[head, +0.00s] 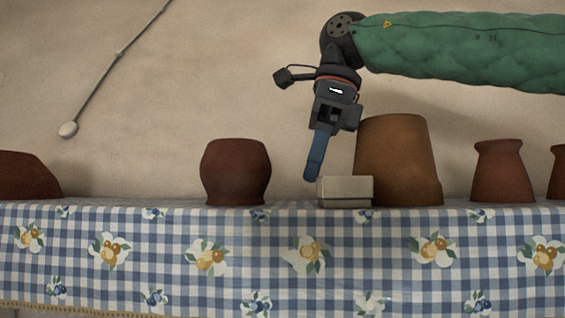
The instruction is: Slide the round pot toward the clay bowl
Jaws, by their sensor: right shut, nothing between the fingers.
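The round pot (235,172) is dark reddish-brown with rounded sides and stands upright on the cloth-covered shelf, left of centre. A dark brown vessel, which looks like the clay bowl (25,177), is at the far left and is cut off by the picture edge. Bare cloth lies between the two. My right gripper (312,175) points down, its blue fingers shut and empty. It is to the right of the round pot, with a visible gap between them. My left gripper is not in view.
A pale grey box (345,191) sits just right of the right gripper's fingertips. Beside it stands a large upturned brown pot (396,160). Further right are a reddish pot (502,172) and a partly visible one (558,174). A checked floral cloth (280,265) hangs over the front.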

